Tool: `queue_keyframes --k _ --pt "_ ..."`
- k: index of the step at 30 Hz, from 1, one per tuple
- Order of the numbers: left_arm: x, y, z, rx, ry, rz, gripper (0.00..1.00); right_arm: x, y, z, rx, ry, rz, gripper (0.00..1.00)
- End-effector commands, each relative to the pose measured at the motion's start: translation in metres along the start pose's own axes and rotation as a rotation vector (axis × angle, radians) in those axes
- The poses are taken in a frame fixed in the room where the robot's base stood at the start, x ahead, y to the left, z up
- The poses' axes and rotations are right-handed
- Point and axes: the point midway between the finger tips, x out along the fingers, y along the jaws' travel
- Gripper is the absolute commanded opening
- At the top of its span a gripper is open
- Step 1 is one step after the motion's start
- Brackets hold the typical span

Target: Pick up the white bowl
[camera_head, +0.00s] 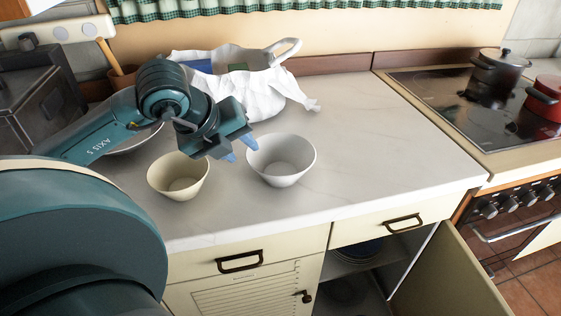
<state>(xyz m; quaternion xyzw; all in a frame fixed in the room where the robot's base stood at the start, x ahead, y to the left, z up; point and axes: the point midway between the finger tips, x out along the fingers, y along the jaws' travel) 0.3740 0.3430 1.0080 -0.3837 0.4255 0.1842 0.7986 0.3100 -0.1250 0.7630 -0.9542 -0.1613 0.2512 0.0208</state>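The white bowl (284,171) stands upright and looks empty on the pale marble counter, right of a cream bowl. My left gripper (240,150) is at the white bowl's upper left side, with its two blue fingertips pointing down and apart. Nothing shows between them. One fingertip overlaps the left part of the bowl's rim in the picture; I cannot tell whether it touches. My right gripper is not in view.
The cream bowl (178,183) stands close to the left. A crumpled white bag (260,97) lies behind. A stove (470,105) with a dark pot (497,73) and red pot (543,99) is at right. A cabinet door (455,275) hangs open below. The counter right of the white bowl is clear.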

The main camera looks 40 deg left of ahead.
Motion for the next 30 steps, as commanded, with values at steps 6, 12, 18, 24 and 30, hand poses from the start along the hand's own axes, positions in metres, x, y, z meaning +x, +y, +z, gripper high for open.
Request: queue_keyframes --k 6,12,18,24,30 --pt "0.022 0.000 0.000 -0.001 0.002 -0.001 0.36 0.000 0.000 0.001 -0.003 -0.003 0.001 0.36" --pt "0.035 0.001 0.000 -0.001 0.004 0.001 0.36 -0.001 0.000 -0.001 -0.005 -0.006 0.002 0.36" --pt "0.062 0.003 0.000 -0.003 0.003 -0.002 0.36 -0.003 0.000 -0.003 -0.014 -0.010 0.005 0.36" --pt "0.076 0.003 -0.001 -0.001 0.002 -0.001 0.36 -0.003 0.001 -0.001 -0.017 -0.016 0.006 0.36" --pt "0.077 0.004 -0.001 -0.001 0.003 -0.001 0.36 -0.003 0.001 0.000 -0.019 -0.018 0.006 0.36"
